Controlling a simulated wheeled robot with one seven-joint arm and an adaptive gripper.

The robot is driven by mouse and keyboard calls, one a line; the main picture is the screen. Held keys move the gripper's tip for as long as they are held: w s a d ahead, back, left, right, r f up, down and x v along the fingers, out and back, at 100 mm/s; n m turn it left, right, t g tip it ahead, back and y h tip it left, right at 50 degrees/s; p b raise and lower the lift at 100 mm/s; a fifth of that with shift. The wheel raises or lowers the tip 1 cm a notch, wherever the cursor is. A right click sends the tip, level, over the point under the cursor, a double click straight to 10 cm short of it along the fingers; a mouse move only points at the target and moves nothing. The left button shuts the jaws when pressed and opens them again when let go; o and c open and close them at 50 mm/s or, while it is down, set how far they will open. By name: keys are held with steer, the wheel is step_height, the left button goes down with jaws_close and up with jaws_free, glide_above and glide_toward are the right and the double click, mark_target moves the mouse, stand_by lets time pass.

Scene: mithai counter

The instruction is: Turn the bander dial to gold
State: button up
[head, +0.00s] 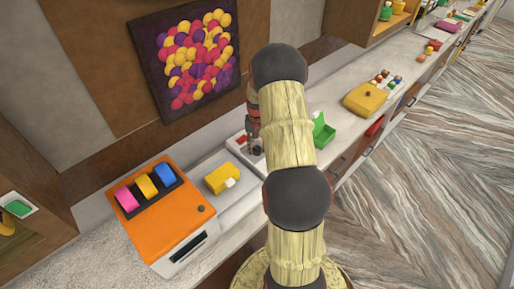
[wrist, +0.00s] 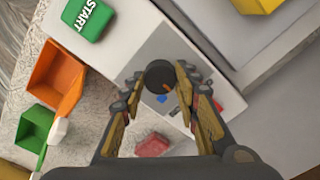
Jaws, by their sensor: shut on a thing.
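The bander dial (wrist: 159,73) is a dark round knob on a pale grey panel (wrist: 145,45) in the wrist view. A short orange mark shows at its lower right edge. A blue patch (wrist: 162,98) lies on the panel just below the knob. My gripper (wrist: 160,78) is shut on the dial, one finger on each side. I cannot make out a gold mark for certain; the fingers cover part of the panel. In the head view my gripper (head: 254,143) points down at the pale bander, and my arm hides much of it.
A green START button (wrist: 88,18) lies beside the panel. An orange bin (wrist: 55,78), a green bin (wrist: 35,130) and a red block (wrist: 152,145) are nearby. In the head view an orange machine (head: 178,222) and a yellow block (head: 220,178) stand left of my gripper.

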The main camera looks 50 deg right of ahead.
mark_target(257, 149)
stand_by(0.4)
steer(key=o, duration=1.2)
steer(key=shift+c, duration=0.2)
steer(key=shift+r, duration=0.1)
step_height(257, 149, up, 12)
